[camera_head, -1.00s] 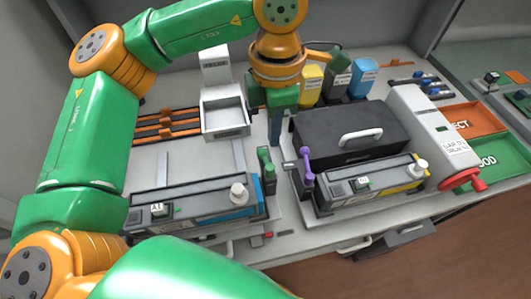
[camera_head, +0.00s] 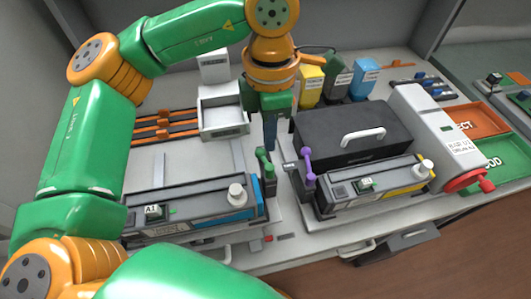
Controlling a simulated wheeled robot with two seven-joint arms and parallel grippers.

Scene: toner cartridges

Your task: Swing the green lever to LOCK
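The green lever (camera_head: 265,164) stands at the right end of the left cartridge bay, close to upright, with a rounded knob at its top. A grey cartridge with a blue end (camera_head: 190,210) lies in that bay, left of the lever. My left gripper (camera_head: 270,146) points down just behind the lever's top. Its dark fingers look like one narrow shape from here, so their opening cannot be told. Whether they touch the lever is also unclear. No LOCK marking is readable. My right gripper is out of view.
A purple lever (camera_head: 308,164) stands just right, by a second cartridge with a yellow end (camera_head: 380,186). A black box (camera_head: 345,136) with a white handle is behind it. A white tray (camera_head: 222,112) and colored bottles (camera_head: 338,83) stand at the back. A red crank (camera_head: 470,182) is at right.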

